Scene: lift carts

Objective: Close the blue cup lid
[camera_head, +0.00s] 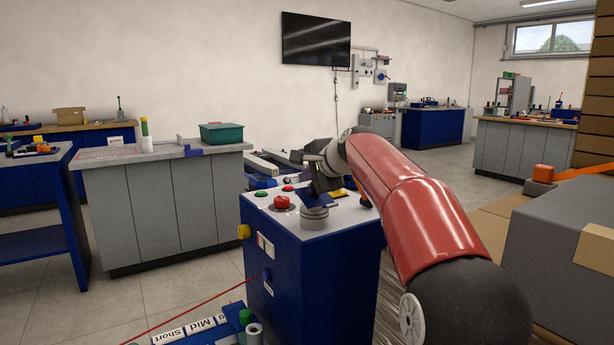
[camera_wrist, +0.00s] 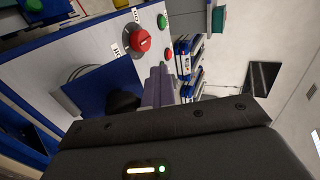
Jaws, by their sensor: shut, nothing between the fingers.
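The blue cup lid (camera_head: 323,184) appears raised on the top of a blue cabinet, behind a short grey round cup (camera_head: 314,217). I cannot tell whether the fingers touch the lid.
A grey box (camera_head: 560,255) stands at the right. A grey workbench (camera_head: 150,210) with a green bin (camera_head: 221,133) stands at the left.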

